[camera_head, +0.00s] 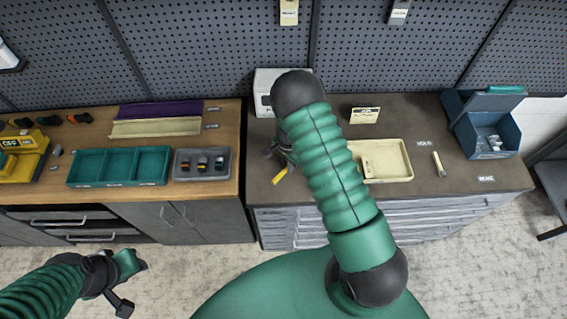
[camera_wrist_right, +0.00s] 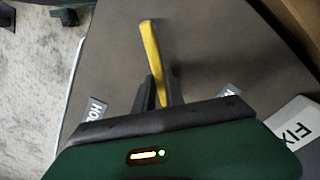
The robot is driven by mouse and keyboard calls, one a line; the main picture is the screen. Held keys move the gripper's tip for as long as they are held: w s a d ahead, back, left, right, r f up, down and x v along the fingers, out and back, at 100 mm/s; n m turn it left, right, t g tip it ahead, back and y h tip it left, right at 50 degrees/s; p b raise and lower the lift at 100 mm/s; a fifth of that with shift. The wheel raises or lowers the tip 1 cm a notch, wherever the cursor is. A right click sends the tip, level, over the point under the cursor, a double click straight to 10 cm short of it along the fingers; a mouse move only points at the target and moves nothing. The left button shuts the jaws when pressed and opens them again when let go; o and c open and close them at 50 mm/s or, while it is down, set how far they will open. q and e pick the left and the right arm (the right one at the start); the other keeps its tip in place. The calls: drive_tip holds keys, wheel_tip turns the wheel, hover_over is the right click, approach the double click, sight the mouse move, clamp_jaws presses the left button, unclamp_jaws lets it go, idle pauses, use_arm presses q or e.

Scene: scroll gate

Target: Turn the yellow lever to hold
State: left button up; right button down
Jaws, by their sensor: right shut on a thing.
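The yellow lever (camera_head: 280,176) is at the left front part of the grey-brown worktop, partly hidden by my right arm in the head view. In the right wrist view the lever (camera_wrist_right: 152,50) shows as a yellow bar rising from between the fingers. My right gripper (camera_wrist_right: 158,92) is shut on the lever; its fingers are mostly hidden in the head view. A label starting "HO" (camera_wrist_right: 97,109) lies left of the fingers in the wrist view, partly covered. My left gripper (camera_head: 124,281) hangs away from the furniture at lower left; its opening is unclear.
A cream tray (camera_head: 398,175), a small marker-like item (camera_head: 438,163) and a blue bin (camera_head: 486,128) stand to the right. A white box (camera_head: 265,82) is behind my right arm. The wooden bench holds a teal tray (camera_head: 119,184) and a grey tray (camera_head: 182,176).

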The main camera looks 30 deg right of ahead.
drive_tip(key=s+m, duration=0.1)
drive_tip(key=m, duration=0.1)
drive_tip(key=s+m, duration=0.1)
drive_tip(key=m, duration=0.1)
drive_tip(key=shift+s+d+r+m, duration=0.1)
drive_tip(key=shift+s+m, duration=0.2)
drive_tip(key=shift+s+a+m, duration=0.25)
drive_tip(key=shift+s+m, duration=0.4)
drive_tip(key=shift+m, duration=0.45)
drive_tip(key=shift+s+a+m, duration=0.2)
drive_tip(key=shift+s+m, duration=0.4)
drive_tip(key=shift+m, duration=0.5)
drive_tip(key=c, duration=1.4)
unclamp_jaws()
drive_tip(key=shift+a, duration=0.1)
drive_tip(key=shift+s, duration=0.1)
wheel_tip(320, 180, up, 17)
drive_tip(key=shift+f, duration=0.2)
